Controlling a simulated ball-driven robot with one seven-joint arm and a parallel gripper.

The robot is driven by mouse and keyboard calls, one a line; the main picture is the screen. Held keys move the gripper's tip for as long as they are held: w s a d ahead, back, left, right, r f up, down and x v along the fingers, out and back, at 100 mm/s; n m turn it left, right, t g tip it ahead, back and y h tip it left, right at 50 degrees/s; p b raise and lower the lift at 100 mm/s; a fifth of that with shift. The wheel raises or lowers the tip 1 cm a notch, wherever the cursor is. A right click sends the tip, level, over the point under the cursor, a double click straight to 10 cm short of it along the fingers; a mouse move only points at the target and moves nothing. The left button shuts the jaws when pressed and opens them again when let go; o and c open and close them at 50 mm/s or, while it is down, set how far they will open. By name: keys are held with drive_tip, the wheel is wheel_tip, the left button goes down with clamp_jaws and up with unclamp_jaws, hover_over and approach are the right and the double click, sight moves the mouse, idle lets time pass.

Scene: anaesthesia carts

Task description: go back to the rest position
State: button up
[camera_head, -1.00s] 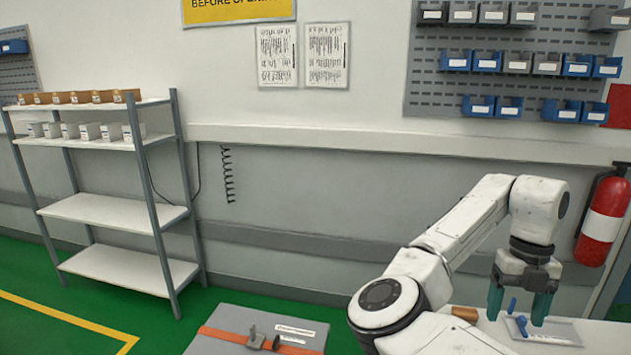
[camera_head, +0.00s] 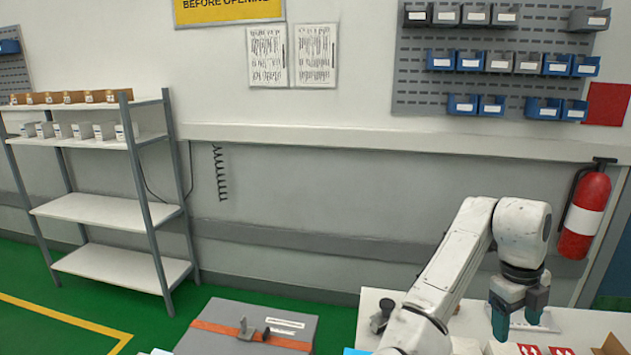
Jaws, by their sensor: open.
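My gripper (camera_head: 517,322) hangs fingers down from my white arm at the lower right. Its two dark teal fingers are apart, and I see nothing between them. It is in front of or above a white cart top (camera_head: 372,304). A pale tray (camera_head: 552,322) shows partly behind the fingers. How high the fingertips are above the surface I cannot tell.
Red-and-white boxes (camera_head: 534,349) are at the bottom right edge, partly cut off. A grey case (camera_head: 290,309) with an orange strap is left of my arm. A fire extinguisher (camera_head: 585,215) hangs on the right wall. A shelf rack (camera_head: 105,209) stands at the left.

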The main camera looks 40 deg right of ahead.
drive_tip(key=a+f+n+t, duration=0.1)
drive_tip(key=a+f+n, duration=0.5)
drive_tip(key=n, duration=0.5)
drive_tip(key=a+f+n+t+h, duration=0.1)
drive_tip(key=a+f+n, duration=0.5)
drive_tip(key=n, duration=0.5)
drive_tip(key=a+f+n+t, duration=0.1)
drive_tip(key=a+f+n, duration=0.5)
drive_tip(key=n, duration=0.5)
drive_tip(key=shift+a+f+h, duration=0.2)
drive_tip(key=shift+a, duration=0.45)
drive_tip(key=shift+a+f+h, duration=0.15)
drive_tip(key=shift+a+h, duration=0.05)
drive_tip(key=shift+a, duration=0.45)
drive_tip(key=s+a+f+n+y, duration=0.35)
drive_tip(key=s+a+n, duration=0.3)
drive_tip(key=a, duration=0.35)
wheel_tip(320, 180, down, 10)
drive_tip(key=a+b, duration=0.1)
drive_tip(key=b, duration=0.8)
drive_tip(key=shift+w+n, duration=0.35)
drive_tip(key=shift+r+h, duration=0.1)
drive_tip(key=shift+h, duration=0.15)
